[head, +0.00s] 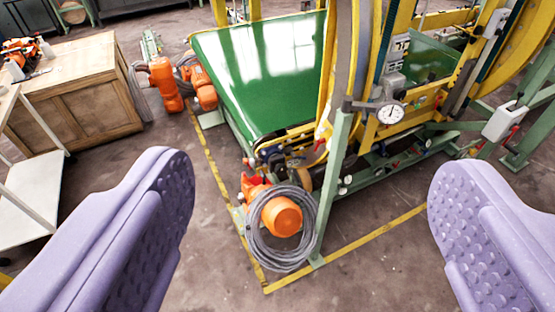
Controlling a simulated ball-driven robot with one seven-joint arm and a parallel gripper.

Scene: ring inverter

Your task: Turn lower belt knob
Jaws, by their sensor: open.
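My gripper (312,205) shows as two purple padded fingers, wide apart at the left and right of the head view, with nothing between them. Beyond them stands the ring inverter, a yellow and green machine with a green belt (262,70). An orange motor (282,216) with a coil of grey hose around it sits at the machine's near lower corner. A round white dial (390,113) is on the yellow frame. Small dark knobs or handles (390,148) show low on the green base beam. I cannot tell which one is the lower belt knob.
A wooden cabinet (75,95) and a white shelf (25,205) stand at the left. More orange motors (165,85) stand beside the belt's far left side. Yellow floor tape (350,244) borders the machine. The floor in front is clear.

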